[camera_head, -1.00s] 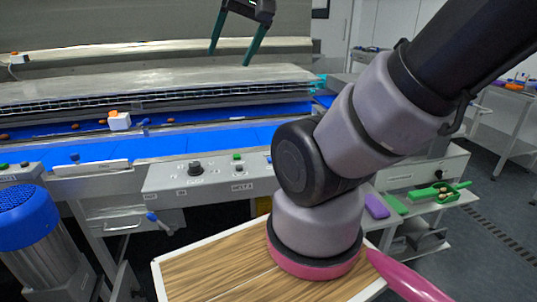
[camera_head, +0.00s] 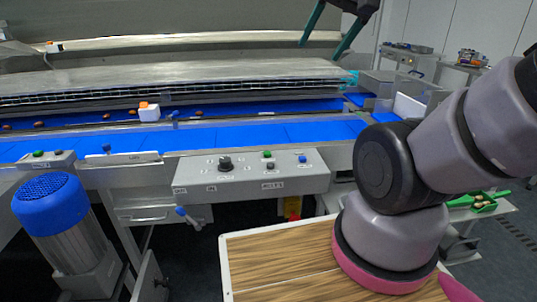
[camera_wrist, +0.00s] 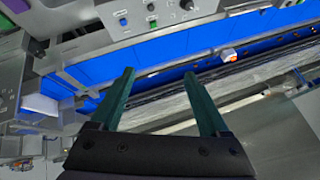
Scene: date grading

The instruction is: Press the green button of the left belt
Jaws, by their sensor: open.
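The grey control panel (camera_head: 300,180) stands at the front of the blue belt (camera_head: 230,136), with a green button (camera_head: 267,154), a black knob and a blue button. Its green button also shows at the top of the wrist view (camera_wrist: 123,22). A smaller box (camera_head: 45,163) at the far left carries another green button (camera_head: 39,154); I cannot tell which one belongs to the left belt. My gripper (camera_head: 320,51) is open and empty, raised above the machine's back part. In the wrist view its green fingers (camera_wrist: 159,73) point towards the belt, apart from the buttons.
A blue-topped motor (camera_head: 50,205) stands at the lower left. A wooden-topped table (camera_head: 285,262) is in front, beneath my arm. A white block with an orange top (camera_head: 149,112) and several dates lie on the rear belt. A green tray (camera_head: 485,203) is at the right.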

